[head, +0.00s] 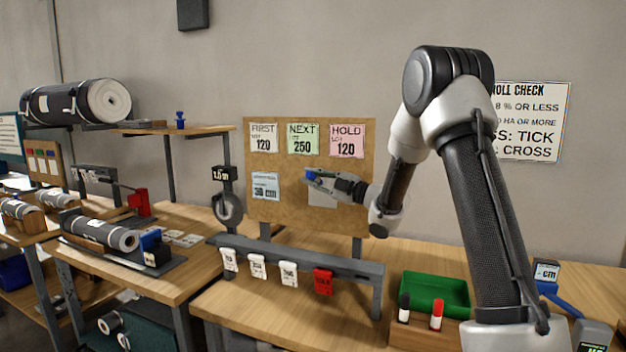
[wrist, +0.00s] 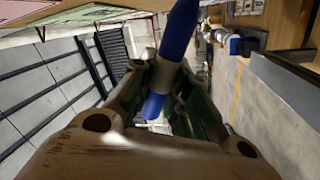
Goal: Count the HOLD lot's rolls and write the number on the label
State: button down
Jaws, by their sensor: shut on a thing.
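My gripper (head: 318,181) is shut on a blue pen (head: 310,174) in front of the lower middle of the brown board (head: 260,214). In the wrist view the blue pen (wrist: 180,32) passes between the fingers. A white label (head: 322,200) on the board is partly hidden behind my gripper; any writing on it cannot be read. I cannot tell whether the pen touches it. The pink HOLD card (head: 347,140) reads 120. Grey rolls lie at the left: a large one (head: 72,102) on the upper rack and a smaller one (head: 100,234) on the bench. Their lots cannot be told.
A rail (head: 330,266) with white tags and a red tag (head: 323,281) stands below the board. A green tray (head: 440,285) and a block with a black and a red marker (head: 436,315) are at the right. A roll-check sign (head: 535,120) hangs behind my arm.

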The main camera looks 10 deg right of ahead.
jog(key=shift+f, duration=0.9)
dwell(0.8)
jog(key=shift+f, duration=0.2)
jog(key=shift+f, duration=1.75)
dwell(0.8)
jog(key=shift+s+a, duration=0.4)
jog(key=shift+s, duration=0.2)
jog(key=shift+s+a, duration=0.4)
jog(key=shift+s, duration=0.2)
jog(key=s+a, duration=0.3)
jog(key=s, duration=0.1)
jog(key=shift+s+a, duration=0.3)
jog(key=shift+s, duration=0.1)
